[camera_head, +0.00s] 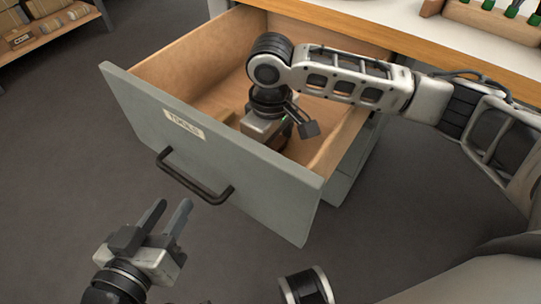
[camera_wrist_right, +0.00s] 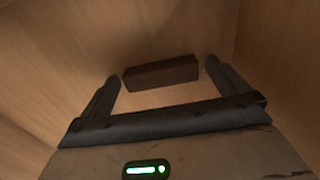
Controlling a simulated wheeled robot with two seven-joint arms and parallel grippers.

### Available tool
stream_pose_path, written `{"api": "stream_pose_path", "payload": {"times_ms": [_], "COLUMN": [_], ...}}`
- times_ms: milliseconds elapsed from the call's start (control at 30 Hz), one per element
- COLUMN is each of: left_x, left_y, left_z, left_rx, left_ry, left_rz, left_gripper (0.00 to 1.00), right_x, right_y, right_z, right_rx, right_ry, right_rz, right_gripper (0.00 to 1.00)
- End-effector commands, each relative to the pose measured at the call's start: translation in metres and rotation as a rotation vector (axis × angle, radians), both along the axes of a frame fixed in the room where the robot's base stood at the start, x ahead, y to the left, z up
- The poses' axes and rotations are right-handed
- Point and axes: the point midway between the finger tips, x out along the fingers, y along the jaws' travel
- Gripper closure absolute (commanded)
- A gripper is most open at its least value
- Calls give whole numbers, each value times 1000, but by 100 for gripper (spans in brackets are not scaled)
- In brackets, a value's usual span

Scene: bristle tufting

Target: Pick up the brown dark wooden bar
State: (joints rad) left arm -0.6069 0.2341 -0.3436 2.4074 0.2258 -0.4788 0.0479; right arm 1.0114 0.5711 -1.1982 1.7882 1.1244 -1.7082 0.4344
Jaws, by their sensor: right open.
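The dark brown wooden bar (camera_wrist_right: 160,73) lies on the drawer floor in the right wrist view, its length running across the gap between my right fingertips. My right gripper (camera_wrist_right: 165,88) is open, one finger near each end of the bar, with small gaps showing. In the head view my right gripper (camera_head: 268,128) points down inside the open drawer (camera_head: 205,150); the arm and drawer front hide its fingertips, and I cannot make out the bar there. My left gripper (camera_head: 166,213) is open and empty, outside the drawer near the handle.
The drawer's wooden walls stand close around my right gripper. The drawer front has a dark handle (camera_head: 192,180) and a "TOOLS" label (camera_head: 183,123). A worktop (camera_head: 400,22) with a wooden rack (camera_head: 490,20) is behind. A shelf (camera_head: 50,30) stands far left.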

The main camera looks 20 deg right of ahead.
Motion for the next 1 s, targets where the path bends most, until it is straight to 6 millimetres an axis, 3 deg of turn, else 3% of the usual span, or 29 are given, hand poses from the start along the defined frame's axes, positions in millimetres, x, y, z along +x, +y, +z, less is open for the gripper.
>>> {"api": "stream_pose_path", "payload": {"times_ms": [167,333,667,800,1000], "left_x": [2,5,6,7,-2], "left_y": [-1,-1,0,2,6], "left_z": [6,9,9,13,-4], "left_rx": [-11,-11,-3,33,103], "left_ry": [-9,-20,-18,-16,68], "left_rz": [1,3,5,7,1], "left_gripper": [64,64,64,64,64], "right_x": [0,0,0,0,1], "right_y": [0,0,0,0,1], "right_z": [0,0,5,27,70], "right_rx": [0,0,1,1,1], "right_ry": [0,0,-1,-2,-3], "right_rz": [0,0,0,0,0], "right_gripper": [0,42,43,43,43]}}
